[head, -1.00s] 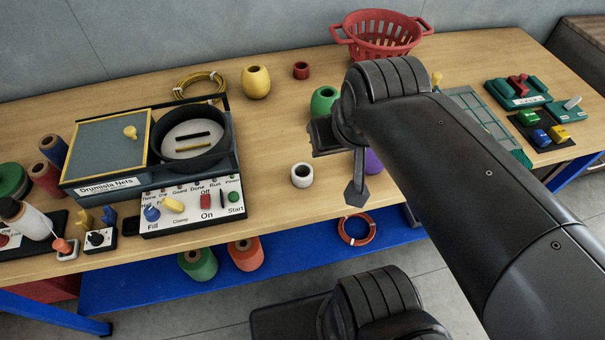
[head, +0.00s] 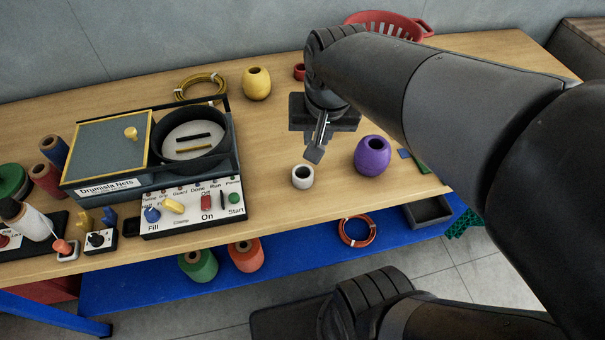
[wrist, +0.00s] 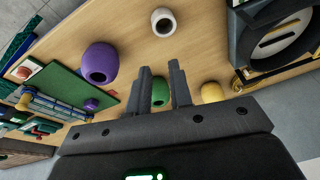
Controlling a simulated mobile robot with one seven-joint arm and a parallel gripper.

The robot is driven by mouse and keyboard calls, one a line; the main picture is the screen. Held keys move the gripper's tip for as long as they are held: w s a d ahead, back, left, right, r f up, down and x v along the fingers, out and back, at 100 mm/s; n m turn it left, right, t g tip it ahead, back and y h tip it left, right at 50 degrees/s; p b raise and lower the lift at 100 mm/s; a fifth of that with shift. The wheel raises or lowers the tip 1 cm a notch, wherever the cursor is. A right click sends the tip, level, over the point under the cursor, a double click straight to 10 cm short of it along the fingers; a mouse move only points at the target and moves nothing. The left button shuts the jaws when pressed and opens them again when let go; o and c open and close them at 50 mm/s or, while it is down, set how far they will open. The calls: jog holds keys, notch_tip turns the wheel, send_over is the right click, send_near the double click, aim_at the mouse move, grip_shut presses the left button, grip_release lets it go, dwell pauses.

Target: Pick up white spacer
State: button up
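The white spacer (head: 302,176) is a small white ring with a dark hole, upright on the wooden table near its front edge, right of the control box. It also shows in the wrist view (wrist: 163,22) near the top, beyond the fingertips. My gripper (head: 315,147) is above and behind the spacer in the head view, apart from it. In the wrist view my gripper (wrist: 160,68) has its two fingers spread with a gap between them. Nothing is held; a green spool (wrist: 160,90) shows in the background between the fingers.
A purple spool (head: 372,155) stands right of the spacer. The Drumisla Nets machine (head: 190,215) is to the left. A yellow spool (head: 257,84), a red ring (head: 299,72) and a red basket (head: 412,27) stand at the back. Table around the spacer is bare.

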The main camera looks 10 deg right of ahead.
aim_at(294, 169)
jog(key=w+a+f+m+g, duration=0.1)
jog(key=w+f, duration=0.1)
jog(key=f, duration=0.4)
jog(key=w+a+f+m+g, duration=0.1)
jog(key=w+f, duration=0.1)
jog(key=f, duration=0.4)
jog(key=w+a+f+m+g, duration=0.1)
jog(key=w+f, duration=0.2)
jog(key=f, duration=0.4)
jog(key=shift+f, duration=0.1)
jog(key=shift+c, duration=0.3)
grip_shut()
